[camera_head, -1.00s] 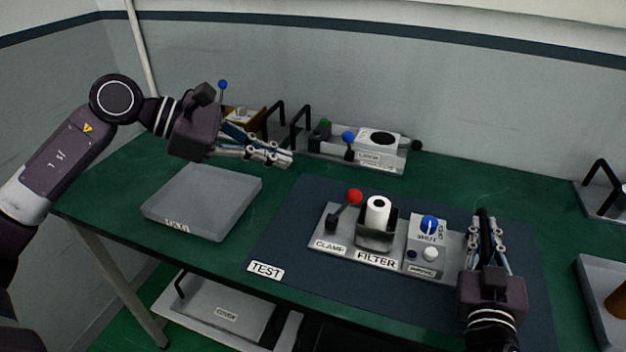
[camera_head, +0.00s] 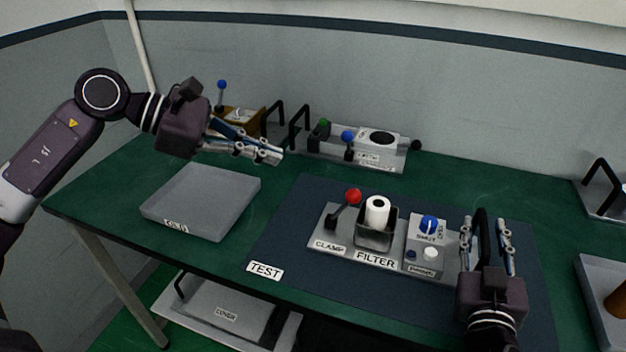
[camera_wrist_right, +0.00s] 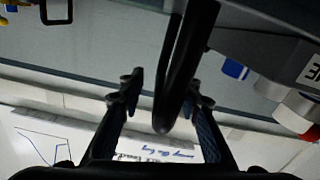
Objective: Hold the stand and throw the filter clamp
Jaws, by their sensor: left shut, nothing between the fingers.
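The grey stand (camera_head: 314,232) lies on the dark TEST mat (camera_head: 290,215), with labels CLAMP and FILTER. Its clamp lever (camera_head: 352,196) has a red knob and leans up to the right. A white filter roll (camera_head: 377,212) stands upright in a dark holder beside it. A black handle (camera_head: 482,224) rises at the stand's right end. My right gripper (camera_head: 486,222) is open with a finger on each side of this handle; the right wrist view shows gaps beside the handle (camera_wrist_right: 177,75). My left gripper (camera_head: 277,155) is shut and empty, above and left of the lever.
A grey tray (camera_head: 205,200) lies left of the mat. A unit with a blue knob (camera_head: 375,152) and black handles stands at the back. Another tray (camera_head: 603,300) is at the right edge. A COVER plate (camera_head: 228,312) lies below the table.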

